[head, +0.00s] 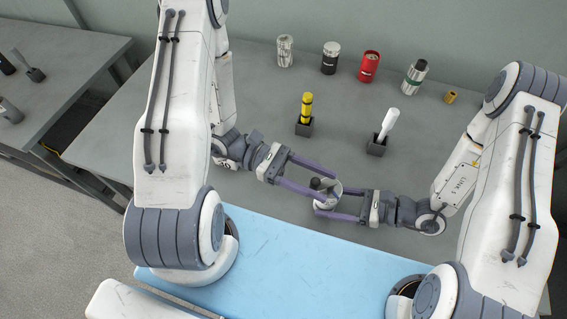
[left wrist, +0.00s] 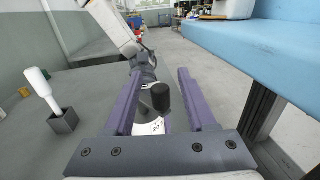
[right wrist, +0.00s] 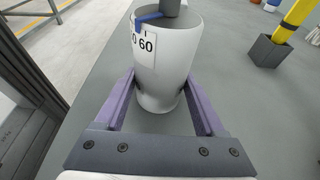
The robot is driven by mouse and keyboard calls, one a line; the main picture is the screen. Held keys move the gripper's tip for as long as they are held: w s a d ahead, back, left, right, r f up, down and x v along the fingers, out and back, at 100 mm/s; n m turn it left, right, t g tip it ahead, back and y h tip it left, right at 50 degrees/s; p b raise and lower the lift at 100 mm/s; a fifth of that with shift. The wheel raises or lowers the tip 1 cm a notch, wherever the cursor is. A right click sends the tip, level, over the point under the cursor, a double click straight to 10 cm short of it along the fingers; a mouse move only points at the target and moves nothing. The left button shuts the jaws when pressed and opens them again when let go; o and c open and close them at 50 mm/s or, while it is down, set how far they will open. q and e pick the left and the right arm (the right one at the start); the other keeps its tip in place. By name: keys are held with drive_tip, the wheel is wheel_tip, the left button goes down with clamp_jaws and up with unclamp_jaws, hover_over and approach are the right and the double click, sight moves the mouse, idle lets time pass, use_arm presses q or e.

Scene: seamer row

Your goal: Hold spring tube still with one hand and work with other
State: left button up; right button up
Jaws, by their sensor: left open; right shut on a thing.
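The spring tube (head: 327,202) is a pale grey cup-like body with a flared rim. The right wrist view shows its white label reading "60" (right wrist: 145,45), a blue strip and a dark post at its mouth. My right gripper (head: 330,203) is shut on the tube's narrower lower part, one finger on each side. The dark knob (left wrist: 160,97) sticks up from the tube and also shows in the head view (head: 316,184). My left gripper (head: 329,184) is open, its fingers spread on either side of the knob, with a visible gap.
A yellow tool (head: 307,108) and a white-handled tool (head: 389,125) stand in dark square holders behind the grippers. Several cans, including a red can (head: 370,66), line the back of the grey table. A light-blue surface (head: 290,262) lies in front.

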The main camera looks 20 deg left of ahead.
use_arm(q)
drive_tip(key=w+a, duration=0.1)
drive_tip(key=a, duration=0.8)
drive_tip(key=shift+w+a, duration=0.15)
drive_tip(key=shift+a, duration=0.05)
drive_tip(key=c, duration=0.4)
drive_tip(key=shift+w+a+f, duration=0.1)
drive_tip(key=shift+w+a, duration=0.2)
drive_tip(key=shift+a, duration=0.4)
clamp_jaws()
drive_tip(key=a, duration=0.7)
drive_tip(key=s+d, duration=0.1)
drive_tip(key=d, duration=1.2)
drive_tip(key=shift+f, duration=0.35)
